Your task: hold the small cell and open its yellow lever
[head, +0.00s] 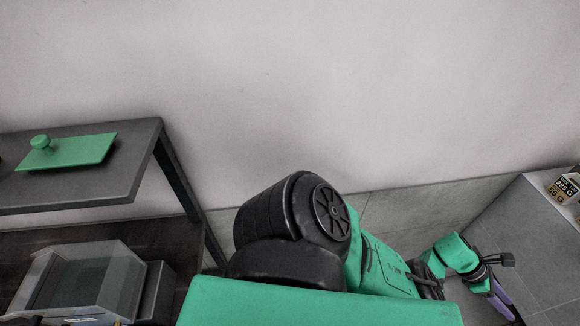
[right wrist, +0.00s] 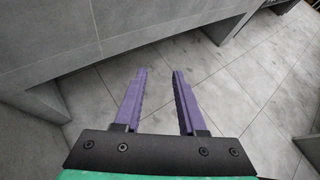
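My right gripper (head: 503,304) hangs at the lower right of the head view, beside the grey counter. In the right wrist view, its two purple fingers (right wrist: 158,74) stand apart with only floor tiles between them, so it is open and empty. No yellow lever shows in either view. A clear-walled box (head: 85,280) with green inside stands at the lower left of the head view, far from my right gripper. I cannot tell whether it is the small cell. My left gripper is not in view.
A dark shelf (head: 75,197) at the left carries a green plate with a knob (head: 72,151). A grey counter (head: 530,240) at the right holds small labelled items (head: 566,189) at its edge. A pale wall (head: 300,90) closes the back. Grey floor tiles (right wrist: 225,95) lie below my right gripper.

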